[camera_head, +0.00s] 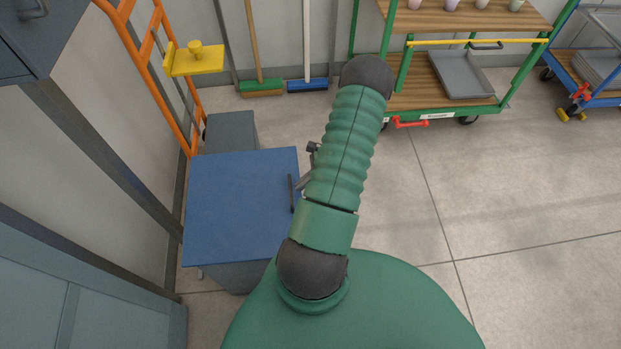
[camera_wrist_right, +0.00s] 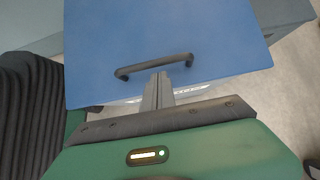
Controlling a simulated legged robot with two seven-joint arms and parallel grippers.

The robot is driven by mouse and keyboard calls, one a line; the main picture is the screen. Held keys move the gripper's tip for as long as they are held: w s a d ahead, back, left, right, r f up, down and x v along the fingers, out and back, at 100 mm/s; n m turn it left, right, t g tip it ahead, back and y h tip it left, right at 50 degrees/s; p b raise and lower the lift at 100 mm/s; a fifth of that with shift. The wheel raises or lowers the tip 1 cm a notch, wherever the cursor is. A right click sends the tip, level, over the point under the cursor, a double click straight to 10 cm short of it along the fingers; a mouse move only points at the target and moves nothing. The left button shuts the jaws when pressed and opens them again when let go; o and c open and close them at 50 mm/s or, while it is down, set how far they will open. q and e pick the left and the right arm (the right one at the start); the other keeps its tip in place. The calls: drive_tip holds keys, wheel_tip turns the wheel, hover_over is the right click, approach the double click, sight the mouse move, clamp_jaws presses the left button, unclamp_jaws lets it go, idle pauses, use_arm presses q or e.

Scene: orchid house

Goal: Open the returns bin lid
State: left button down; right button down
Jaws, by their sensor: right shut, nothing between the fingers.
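The returns bin is a grey box with a flat blue lid (camera_head: 235,205), left of centre in the head view. The lid lies down over the bin's top. A dark bar handle (camera_head: 292,193) runs along the lid's right edge. In the wrist view the blue lid (camera_wrist_right: 165,35) fills the top and the handle (camera_wrist_right: 155,67) crosses its near edge. My right gripper (camera_wrist_right: 158,88) is shut and empty, its fingertips at the handle's middle; I cannot tell whether they touch it. In the head view my arm partly hides this gripper (camera_head: 302,181). My left gripper is out of view.
A grey box (camera_head: 230,132) stands behind the bin, beside an orange hand truck (camera_head: 150,65) at the wall. A green trolley (camera_head: 445,95) stands at the back, with a blue cart (camera_head: 590,80) at far right. The floor (camera_head: 490,200) on the right is clear.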

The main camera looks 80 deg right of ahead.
drive_tip(key=shift+x, duration=0.85)
drive_tip(key=shift+r, duration=0.1)
drive_tip(key=shift+r+p, duration=0.45)
drive_tip(key=shift+r, duration=0.05)
drive_tip(key=w+a+r+g+p, duration=0.1)
drive_tip(key=w+r+p, duration=0.2)
drive_tip(key=r+p, duration=0.4)
drive_tip(key=w+a+r+g+h+p, duration=0.1)
drive_tip(key=w+r+g+p, duration=0.1)
drive_tip(key=w+r+p, duration=0.4)
drive_tip(key=w+a+r+g+p, duration=0.1)
drive_tip(key=r+p, duration=0.7)
drive_tip(key=r, duration=0.1)
drive_tip(key=w+a+r+p, duration=0.2)
drive_tip(key=w+r+p, duration=0.1)
drive_tip(key=w, duration=0.4)
drive_tip(key=w+a+r+p, duration=0.2)
drive_tip(key=w+r+p, duration=0.1)
drive_tip(key=w+p, duration=0.2)
drive_tip(key=w+a+r+p, duration=0.2)
drive_tip(key=w+p, duration=0.3)
drive_tip(key=w, duration=0.4)
drive_tip(key=shift+w+r, duration=0.35)
drive_tip(key=shift+r, duration=0.4)
